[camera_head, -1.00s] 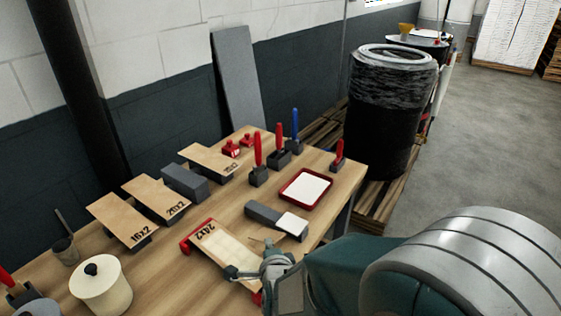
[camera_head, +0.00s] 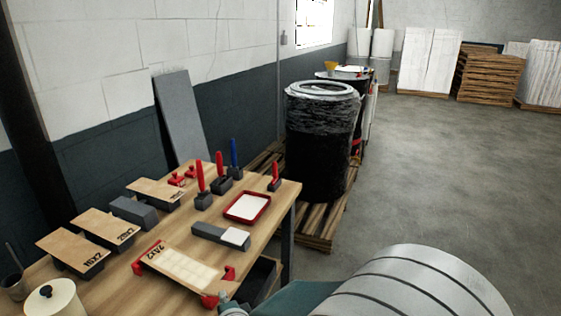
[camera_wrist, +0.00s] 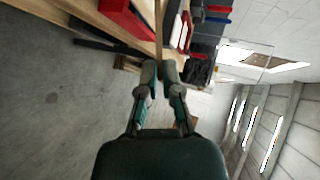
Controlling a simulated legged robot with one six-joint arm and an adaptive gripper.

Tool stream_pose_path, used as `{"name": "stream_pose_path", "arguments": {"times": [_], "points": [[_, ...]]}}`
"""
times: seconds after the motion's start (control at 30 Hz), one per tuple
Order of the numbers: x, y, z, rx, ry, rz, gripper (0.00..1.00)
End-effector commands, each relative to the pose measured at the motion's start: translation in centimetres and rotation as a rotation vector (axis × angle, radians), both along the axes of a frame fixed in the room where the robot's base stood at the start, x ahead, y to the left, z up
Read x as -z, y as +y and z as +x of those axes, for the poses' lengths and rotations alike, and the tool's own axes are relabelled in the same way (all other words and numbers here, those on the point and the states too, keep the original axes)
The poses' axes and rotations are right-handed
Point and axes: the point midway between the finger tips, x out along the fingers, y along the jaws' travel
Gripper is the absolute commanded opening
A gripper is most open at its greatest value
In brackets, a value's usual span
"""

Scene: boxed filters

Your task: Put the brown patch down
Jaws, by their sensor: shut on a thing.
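My gripper (camera_wrist: 160,68) is shut on the brown patch (camera_wrist: 158,28), which shows edge-on as a thin tan strip rising from between the fingertips in the wrist view. In the head view, part of my gripper (camera_head: 232,308) shows at the bottom edge, near the front red corner of the 24x2 fixture; the patch cannot be made out there. The 24x2 fixture (camera_head: 185,269) lies on the table with red end pieces and a pale, gridded top.
The wooden table (camera_head: 120,288) holds several labelled boards at left, a grey block with a white pad (camera_head: 234,237), a red tray (camera_head: 264,195) and red- and blue-handled tools. A wrapped black drum (camera_head: 320,150) stands behind. The floor at right is clear.

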Motion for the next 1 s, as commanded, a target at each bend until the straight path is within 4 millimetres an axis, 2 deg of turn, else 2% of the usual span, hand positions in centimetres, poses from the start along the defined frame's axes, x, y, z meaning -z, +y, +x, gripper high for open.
{"name": "stream_pose_path", "arguments": {"times": [0.37, 0.57, 0.67, 0.8, 1.0], "points": [[2.2, -4.0, 3.3, 0.075, 0.001, -0.002, 0.00], [4.0, -7.5, 5.4, 0.132, 0.002, -0.003, 0.00], [5.3, -10.3, 6.7, 0.172, 0.004, -0.002, 0.00], [7.9, -15.4, 8.5, 0.239, 0.005, -0.002, 0.00], [11.6, -22.5, 9.8, 0.331, 0.004, -0.001, 0.00]]}}
